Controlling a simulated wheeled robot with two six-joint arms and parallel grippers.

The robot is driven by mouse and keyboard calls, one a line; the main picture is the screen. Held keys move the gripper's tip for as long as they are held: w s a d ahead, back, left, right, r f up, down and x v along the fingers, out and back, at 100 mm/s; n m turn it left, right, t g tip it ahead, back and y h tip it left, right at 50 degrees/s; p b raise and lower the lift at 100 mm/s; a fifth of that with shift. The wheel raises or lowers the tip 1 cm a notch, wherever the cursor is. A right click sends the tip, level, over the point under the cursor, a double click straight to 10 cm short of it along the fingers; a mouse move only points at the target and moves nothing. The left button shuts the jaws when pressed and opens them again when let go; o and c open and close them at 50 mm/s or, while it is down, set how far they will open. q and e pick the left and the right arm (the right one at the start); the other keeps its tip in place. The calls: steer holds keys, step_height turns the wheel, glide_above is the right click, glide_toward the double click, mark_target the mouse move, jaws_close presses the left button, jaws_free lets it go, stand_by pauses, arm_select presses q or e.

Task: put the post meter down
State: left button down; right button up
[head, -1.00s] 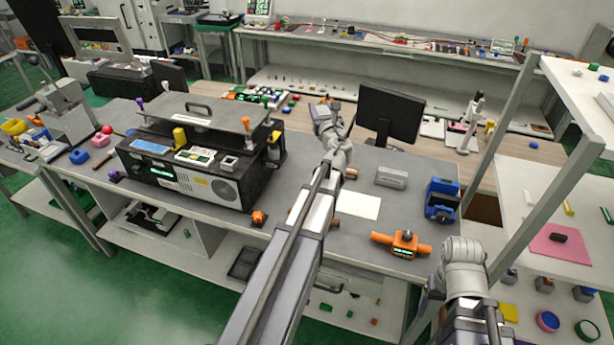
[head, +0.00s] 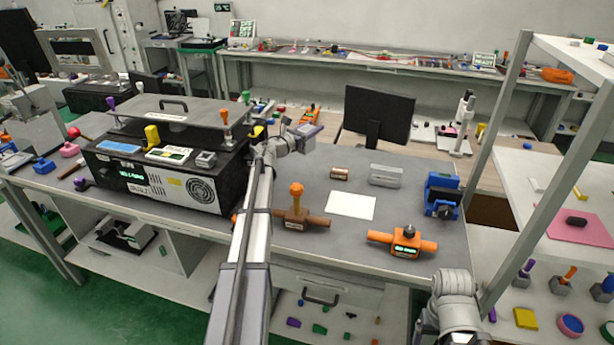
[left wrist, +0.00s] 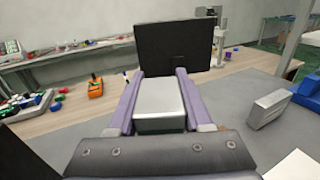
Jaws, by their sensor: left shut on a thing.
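My left gripper (head: 316,130) is over the back part of the grey bench, right of the black machine and left of the dark monitor. In the left wrist view its two purple fingers (left wrist: 159,82) are shut on a silver-grey box, which I take to be the post meter (left wrist: 160,103). The box sits between the fingers; its underside is hidden, so I cannot tell its height above the bench. In the head view the held box is too small to make out clearly. My right arm shows at the lower right, but its gripper does not show.
The black machine (head: 165,178) stands on the left. On the bench are a brown fixture with an orange knob (head: 296,213), a white sheet (head: 351,205), a grey block (head: 385,175), a blue device (head: 442,195) and an orange-handled meter (head: 402,242). The monitor (head: 378,116) stands behind.

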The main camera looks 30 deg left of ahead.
arm_select(q)
step_height(320, 180, down, 6)
steer(key=b, duration=0.6)
steer(key=shift+f, duration=0.15)
step_height(320, 180, down, 4)
steer(key=b, duration=0.3)
steer(key=shift+b, duration=0.4)
steer(key=shift+c, duration=1.6)
jaws_free()
